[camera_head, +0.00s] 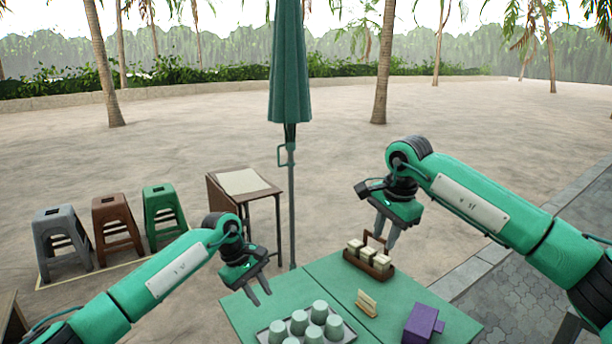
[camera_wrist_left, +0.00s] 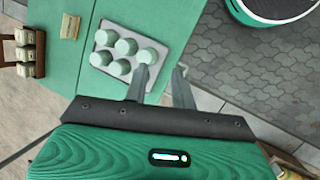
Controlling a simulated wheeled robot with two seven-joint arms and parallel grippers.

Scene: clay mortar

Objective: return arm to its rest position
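My left gripper (camera_head: 261,290) hangs over the left edge of the green table (camera_head: 240,314), its two fingers apart with nothing between them. In the left wrist view its fingers (camera_wrist_left: 160,84) are also apart, and one overlaps the tray of cups from this angle. My right gripper (camera_head: 385,231) is raised above the far part of the table, near the wooden caddy (camera_head: 381,271). Its fingers point down, are apart, and no object shows between them. Both arms are green with dark joints.
A grey tray (camera_wrist_left: 98,59) holds several pale green cups (camera_head: 319,312). A small wooden stand (camera_head: 366,302) and a purple box (camera_head: 422,323) sit on the table. A closed green umbrella (camera_head: 290,70) stands behind. Stools (camera_head: 117,228) and a side table (camera_head: 243,182) stand left.

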